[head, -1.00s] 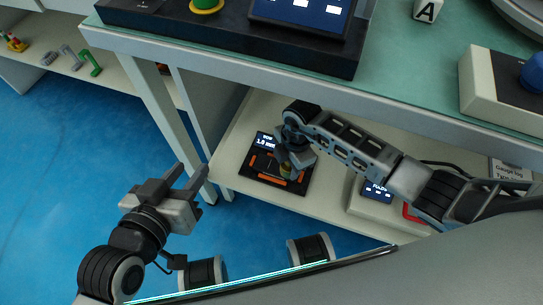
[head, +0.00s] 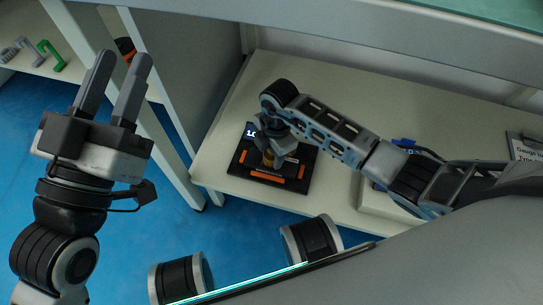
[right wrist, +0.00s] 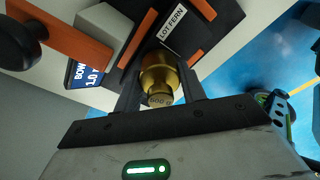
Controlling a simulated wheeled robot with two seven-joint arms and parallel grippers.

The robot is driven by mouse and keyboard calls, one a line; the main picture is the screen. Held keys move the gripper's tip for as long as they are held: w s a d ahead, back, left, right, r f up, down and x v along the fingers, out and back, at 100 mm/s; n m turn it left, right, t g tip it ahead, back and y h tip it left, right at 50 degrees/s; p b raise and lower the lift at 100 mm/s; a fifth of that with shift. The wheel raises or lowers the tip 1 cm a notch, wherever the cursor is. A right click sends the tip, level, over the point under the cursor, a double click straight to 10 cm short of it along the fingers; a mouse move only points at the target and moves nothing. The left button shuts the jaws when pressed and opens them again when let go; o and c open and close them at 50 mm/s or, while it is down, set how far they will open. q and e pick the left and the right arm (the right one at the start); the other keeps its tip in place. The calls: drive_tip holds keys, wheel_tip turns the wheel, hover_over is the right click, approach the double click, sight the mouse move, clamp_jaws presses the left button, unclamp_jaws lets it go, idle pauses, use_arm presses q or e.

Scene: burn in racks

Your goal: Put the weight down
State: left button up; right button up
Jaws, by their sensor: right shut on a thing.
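A brass weight (right wrist: 160,72) with "500 g" on its end sits between the fingers of my right gripper (right wrist: 160,98), which is shut on it. In the head view the weight (head: 268,159) shows just below my right gripper (head: 268,145), over a black device (head: 240,168) with orange bars on the lower shelf. I cannot tell if the weight touches the device. A "LOT FERN" label (right wrist: 173,24) is beside the weight in the right wrist view. My left gripper (head: 122,60) is open and empty, at the left above the blue floor.
The device's small display (right wrist: 84,73) shows partly readable text. The pale lower shelf (head: 235,115) has free room around the device. The upper table's edge (head: 330,38) overhangs behind. A pale box (head: 372,201) stands to the right, partly behind my right arm.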

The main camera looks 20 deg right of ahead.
use_arm(q)
drive_tip(key=shift+r, duration=0.3)
drive_tip(key=shift+m+h, duration=0.3)
use_arm(e)
drive_tip(key=shift+f, duration=0.15)
drive_tip(key=o, duration=1.3)
use_arm(q)
drive_tip(key=shift+r, duration=0.1)
use_arm(e)
drive_tip(key=shift+o, duration=0.2)
